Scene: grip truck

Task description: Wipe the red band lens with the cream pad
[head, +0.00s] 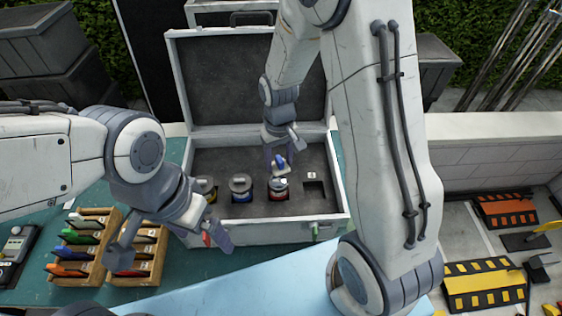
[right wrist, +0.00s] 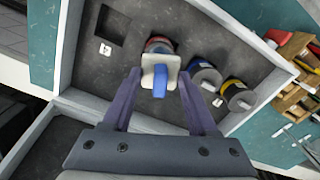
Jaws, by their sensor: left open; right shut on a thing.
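The red band lens (head: 279,194) stands upright in a slot of the open case's foam; it also shows in the right wrist view (right wrist: 158,45). My right gripper (right wrist: 160,78) is shut on the cream pad (right wrist: 160,62) by its blue handle. In the head view the blue handle (head: 280,161) is right above the lens. The pad covers part of the lens top in the right wrist view; I cannot tell whether they touch. My left gripper (head: 172,246) is open and empty in front of the case's left front corner.
The case (head: 265,208) also holds a blue band lens (head: 240,188), a yellow band lens (head: 205,189) and an empty slot (head: 314,190). Wooden trays (head: 86,277) with coloured items stand at the left. The case's raised lid (head: 230,85) is behind.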

